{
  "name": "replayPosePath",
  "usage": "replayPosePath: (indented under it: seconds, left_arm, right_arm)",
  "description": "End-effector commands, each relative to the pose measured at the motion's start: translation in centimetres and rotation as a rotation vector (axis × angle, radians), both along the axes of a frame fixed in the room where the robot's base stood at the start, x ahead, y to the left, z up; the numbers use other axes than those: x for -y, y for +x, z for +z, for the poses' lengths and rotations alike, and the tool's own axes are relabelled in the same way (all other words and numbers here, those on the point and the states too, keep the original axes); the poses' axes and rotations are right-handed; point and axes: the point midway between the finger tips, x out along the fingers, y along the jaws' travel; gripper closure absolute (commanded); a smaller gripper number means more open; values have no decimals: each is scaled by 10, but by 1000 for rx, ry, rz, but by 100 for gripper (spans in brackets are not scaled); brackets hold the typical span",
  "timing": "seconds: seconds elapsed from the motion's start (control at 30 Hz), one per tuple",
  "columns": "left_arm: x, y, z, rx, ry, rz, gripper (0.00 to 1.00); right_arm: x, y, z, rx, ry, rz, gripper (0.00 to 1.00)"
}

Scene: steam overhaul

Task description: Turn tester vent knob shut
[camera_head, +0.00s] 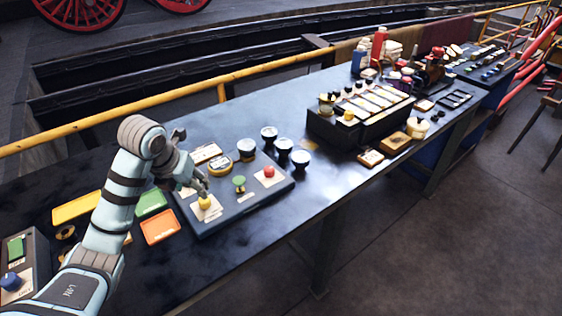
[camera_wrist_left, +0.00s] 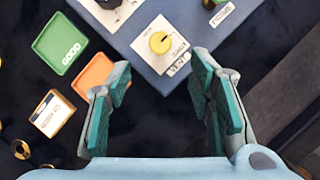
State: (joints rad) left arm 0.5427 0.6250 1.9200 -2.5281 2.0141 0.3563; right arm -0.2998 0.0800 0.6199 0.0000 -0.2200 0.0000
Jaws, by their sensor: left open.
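The tester (camera_head: 240,205) is a low blue-grey box on the dark bench. Its vent knob (camera_head: 205,203) is yellow on a white label plate near the box's front left corner. In the left wrist view the yellow knob (camera_wrist_left: 160,42) carries a dark pointer line, and its plate reads VENT. My left gripper (camera_head: 198,186) is just above and behind the knob in the head view. In the left wrist view the open, empty fingers (camera_wrist_left: 160,80) are spread, with the knob ahead between their tips and apart from them. My right gripper is not in view.
A green knob (camera_head: 239,184) and a red knob (camera_head: 269,171) share the tester. Several gauges (camera_head: 283,147) stand behind it. Green (camera_head: 150,202) and orange (camera_head: 161,226) trays lie to its left. A dark rack (camera_head: 345,128) stands further right. The bench front right of the tester is clear.

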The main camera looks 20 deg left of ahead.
Motion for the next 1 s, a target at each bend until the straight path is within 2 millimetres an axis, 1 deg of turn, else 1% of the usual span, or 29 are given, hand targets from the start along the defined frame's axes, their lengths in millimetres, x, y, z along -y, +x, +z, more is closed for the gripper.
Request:
replayPosePath:
  seconds: [0.03,0.1,0.13,0.17,0.23,0.33,0.47,0.63,0.7,0.8,0.9,1.0]
  left_arm:
    - [0,-6,31,-5,3,-1,52]
    - [2,-14,51,-4,2,-2,52]
    - [3,-17,58,-3,0,-4,52]
    - [14,-12,45,18,-30,-36,52]
    - [35,-5,37,61,-87,-99,52]
    - [64,2,35,124,-173,-178,52]
    - [103,8,38,210,-296,-270,52]
    - [153,10,51,325,-477,-363,52]
    - [173,8,60,379,-567,-395,52]
    - [198,5,77,454,-694,-423,52]
    - [215,1,93,515,-802,-435,52]
    - [225,-1,105,560,-878,-435,52]
  right_arm:
    - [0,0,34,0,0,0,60]
    - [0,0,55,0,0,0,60]
    - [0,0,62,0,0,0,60]
    - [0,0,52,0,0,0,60]
    - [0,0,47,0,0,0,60]
    - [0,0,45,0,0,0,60]
    - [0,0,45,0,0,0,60]
    - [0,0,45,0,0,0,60]
    - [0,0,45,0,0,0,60]
    - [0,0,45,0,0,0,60]
    - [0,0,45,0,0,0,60]
    - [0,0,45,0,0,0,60]
